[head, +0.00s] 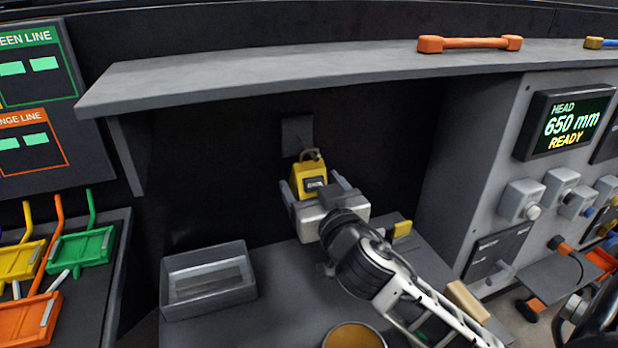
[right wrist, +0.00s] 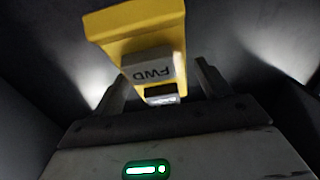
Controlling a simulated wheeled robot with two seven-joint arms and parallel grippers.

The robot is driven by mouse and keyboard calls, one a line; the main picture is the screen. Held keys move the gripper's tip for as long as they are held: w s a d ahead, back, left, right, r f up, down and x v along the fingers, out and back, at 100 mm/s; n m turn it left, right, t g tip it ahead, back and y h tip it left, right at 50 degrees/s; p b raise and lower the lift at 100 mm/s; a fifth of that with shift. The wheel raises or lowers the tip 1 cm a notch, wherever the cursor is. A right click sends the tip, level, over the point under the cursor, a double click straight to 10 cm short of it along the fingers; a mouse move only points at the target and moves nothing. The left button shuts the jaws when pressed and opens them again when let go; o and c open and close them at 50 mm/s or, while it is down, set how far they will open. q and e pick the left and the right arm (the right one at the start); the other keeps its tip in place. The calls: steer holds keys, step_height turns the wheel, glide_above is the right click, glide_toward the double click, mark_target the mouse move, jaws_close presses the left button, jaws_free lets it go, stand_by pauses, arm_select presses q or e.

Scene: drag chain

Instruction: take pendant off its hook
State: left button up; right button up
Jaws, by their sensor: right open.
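The yellow pendant (head: 309,180) hangs by a loop from a hook (head: 308,155) on a dark plate on the back wall, under the grey shelf. In the right wrist view the pendant (right wrist: 150,40) shows a grey button marked FWD. My right gripper (head: 318,189) is open, with a finger on each side of the pendant's lower part. In the right wrist view its fingers (right wrist: 160,85) stand left and right of the pendant, and I see a gap at least on the right. The hook is hidden in that view. My left gripper is not in view.
A grey shelf (head: 270,78) with an orange handle (head: 470,44) overhangs the recess. A grey open bin (head: 208,280) stands on the bench to the left, and a round tan-topped item (head: 354,336) is in front. A control panel (head: 500,190) closes the right side.

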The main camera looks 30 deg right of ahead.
steer(key=shift+w+d, duration=0.1)
steer(key=shift+w, duration=0.45)
steer(key=shift+w+d, duration=0.1)
steer(key=shift+w, duration=0.35)
steer(key=c, duration=1.2)
steer(key=shift+o, duration=0.2)
steer(key=shift+s, duration=0.25)
steer(key=shift+s+a+r, duration=0.2)
steer(key=shift+s, duration=0.55)
steer(key=shift+r+p, duration=0.25)
steer(key=shift+p, duration=0.2)
